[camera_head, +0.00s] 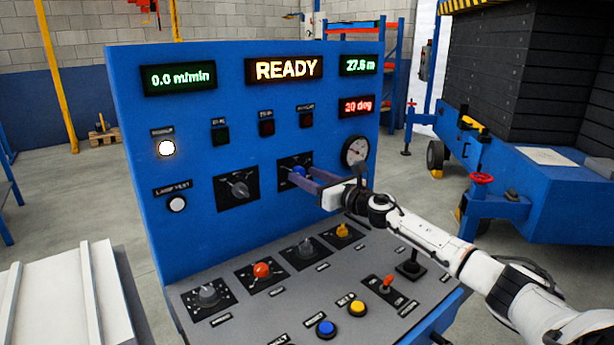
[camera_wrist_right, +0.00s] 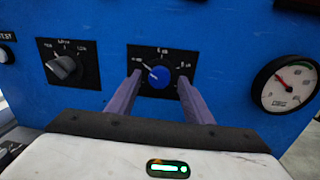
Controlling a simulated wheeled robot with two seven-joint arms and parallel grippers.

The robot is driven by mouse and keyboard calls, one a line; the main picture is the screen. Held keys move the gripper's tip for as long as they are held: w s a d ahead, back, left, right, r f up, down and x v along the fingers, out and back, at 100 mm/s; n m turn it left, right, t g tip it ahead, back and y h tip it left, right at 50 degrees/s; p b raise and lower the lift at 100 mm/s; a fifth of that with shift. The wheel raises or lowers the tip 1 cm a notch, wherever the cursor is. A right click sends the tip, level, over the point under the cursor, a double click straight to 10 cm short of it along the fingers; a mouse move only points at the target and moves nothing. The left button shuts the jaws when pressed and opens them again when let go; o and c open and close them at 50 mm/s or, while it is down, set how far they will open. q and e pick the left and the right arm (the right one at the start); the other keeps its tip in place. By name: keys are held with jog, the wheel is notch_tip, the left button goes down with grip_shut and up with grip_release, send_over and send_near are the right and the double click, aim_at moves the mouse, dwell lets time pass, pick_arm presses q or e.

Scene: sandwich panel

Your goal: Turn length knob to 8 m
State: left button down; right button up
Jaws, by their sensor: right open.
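The length knob is the blue round knob (camera_head: 299,172) on a black plate on the upright blue panel. In the right wrist view the blue knob (camera_wrist_right: 160,76) sits between my fingers, with a light pointer mark toward the upper left. The plate's labels are small; one at the right seems to read 8 M. My right gripper (camera_head: 301,178) is open, its two purple fingers reaching toward the plate on both sides of the knob. In the right wrist view a gap shows between the knob and each finger of the gripper (camera_wrist_right: 160,85). My left gripper is not in view.
A grey selector knob (camera_head: 238,188) is left of the blue one, and a round gauge (camera_head: 355,151) is to its right. The display (camera_head: 284,69) reads READY.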

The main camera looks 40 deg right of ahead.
jog(key=shift+w, duration=0.25)
jog(key=shift+c, duration=0.5)
jog(key=c, duration=0.9)
jog(key=shift+c, duration=0.2)
